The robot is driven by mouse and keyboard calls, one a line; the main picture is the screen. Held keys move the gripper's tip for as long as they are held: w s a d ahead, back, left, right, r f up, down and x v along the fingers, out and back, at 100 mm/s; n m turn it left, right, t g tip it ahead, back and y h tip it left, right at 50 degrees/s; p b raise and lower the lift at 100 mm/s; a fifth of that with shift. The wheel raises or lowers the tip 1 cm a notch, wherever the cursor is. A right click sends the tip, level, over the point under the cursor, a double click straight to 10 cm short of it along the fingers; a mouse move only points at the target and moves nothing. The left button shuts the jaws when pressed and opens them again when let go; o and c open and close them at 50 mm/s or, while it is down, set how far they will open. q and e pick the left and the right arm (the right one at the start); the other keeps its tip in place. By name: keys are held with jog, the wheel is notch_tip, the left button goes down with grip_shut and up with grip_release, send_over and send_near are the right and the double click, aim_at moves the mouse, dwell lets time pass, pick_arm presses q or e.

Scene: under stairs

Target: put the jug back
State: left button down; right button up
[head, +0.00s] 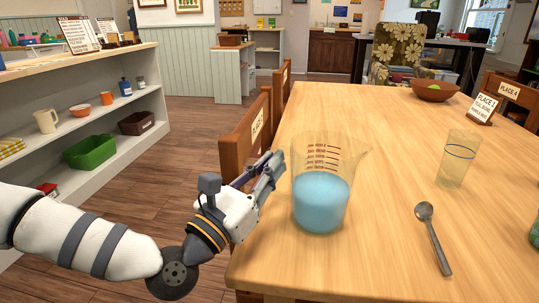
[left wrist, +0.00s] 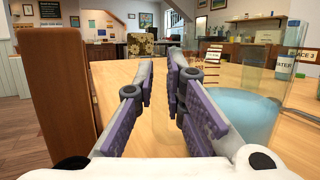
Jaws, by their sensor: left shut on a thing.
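A clear measuring jug (head: 320,190) with red markings and blue liquid is upright at the table's near left; I cannot tell whether its base touches the wood. Its spout points right. In the left wrist view the jug (left wrist: 245,115) fills the right side. My left gripper (head: 274,168) is at the jug's left side, shut on it. In the left wrist view its fingers (left wrist: 162,75) have a narrow gap between them; the clear handle is hard to make out. My right gripper is not in view. A cream jug (head: 46,119) stands on the left shelf unit.
The wooden table (head: 400,260) also holds a glass (head: 457,160), a spoon (head: 433,235), a brown bowl (head: 433,91) and a place card (head: 483,108). A chair (head: 243,135) stands close behind my left gripper. The shelf unit (head: 125,151) at left holds a green bin (head: 90,151).

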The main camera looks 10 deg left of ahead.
pick_arm(q)
jog(key=shift+r, duration=0.15)
jog(key=c, duration=2.1)
grip_release()
jog(key=shift+f, duration=0.3)
jog(key=o, duration=0.4)
jog(key=shift+r, duration=0.1)
jog(key=shift+o, duration=0.2)
jog(key=shift+r, duration=0.15)
jog(key=shift+s+a, duration=0.1)
jog(key=shift+s, duration=0.15)
jog(key=b+v, duration=0.1)
jog(key=v, duration=1)
jog(key=shift+s, duration=0.25)
jog(key=shift+a, duration=0.1)
